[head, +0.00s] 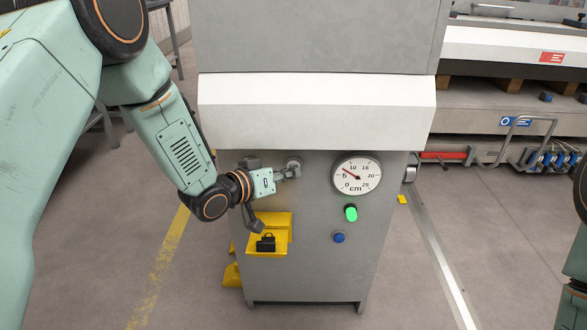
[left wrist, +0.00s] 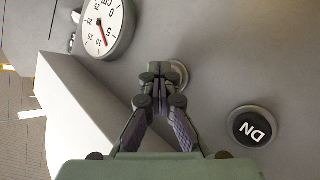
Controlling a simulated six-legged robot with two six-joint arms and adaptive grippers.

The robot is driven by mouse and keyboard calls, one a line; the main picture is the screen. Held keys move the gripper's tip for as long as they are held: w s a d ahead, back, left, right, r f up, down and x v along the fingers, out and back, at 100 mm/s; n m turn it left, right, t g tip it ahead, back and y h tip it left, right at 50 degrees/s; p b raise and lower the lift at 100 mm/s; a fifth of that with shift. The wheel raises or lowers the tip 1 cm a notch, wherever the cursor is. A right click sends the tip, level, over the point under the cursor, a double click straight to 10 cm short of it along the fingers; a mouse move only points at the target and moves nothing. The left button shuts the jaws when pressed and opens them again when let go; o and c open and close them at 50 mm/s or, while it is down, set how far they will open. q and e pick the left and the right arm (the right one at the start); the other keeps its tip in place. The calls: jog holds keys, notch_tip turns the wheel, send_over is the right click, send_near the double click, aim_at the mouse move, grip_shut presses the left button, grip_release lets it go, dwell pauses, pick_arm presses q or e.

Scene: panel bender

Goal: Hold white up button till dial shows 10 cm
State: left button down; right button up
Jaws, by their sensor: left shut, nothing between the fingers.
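The round dial (head: 357,174) is on the grey machine front, marked in cm from 0 to 25. Its red needle points between 5 and 10. The dial also shows in the left wrist view (left wrist: 103,24). My left gripper (head: 296,172) is shut and empty, its fingertips at the round up button (head: 293,162). In the left wrist view, the closed fingertips (left wrist: 160,76) cover most of that button; only its pale rim (left wrist: 183,76) shows. They look to be touching it. A black DN button (left wrist: 252,127) sits apart from the fingers. My right gripper is out of view.
Below the dial are a lit green button (head: 351,213) and a blue button (head: 339,238). A yellow bracket with a black pedal-like part (head: 266,243) is under my left wrist. A white ledge (head: 315,110) juts out above the controls.

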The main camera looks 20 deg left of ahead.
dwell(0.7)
pick_arm(q)
jog(key=shift+s+d+p, duration=0.25)
jog(key=shift+s+p, duration=0.1)
jog(key=shift+s, duration=0.5)
jog(key=s, duration=0.2)
jog(key=s+d+p, duration=0.1)
jog(key=s, duration=0.1)
jog(key=shift+s+d, duration=0.2)
jog(key=shift+s, duration=0.2)
dwell(0.3)
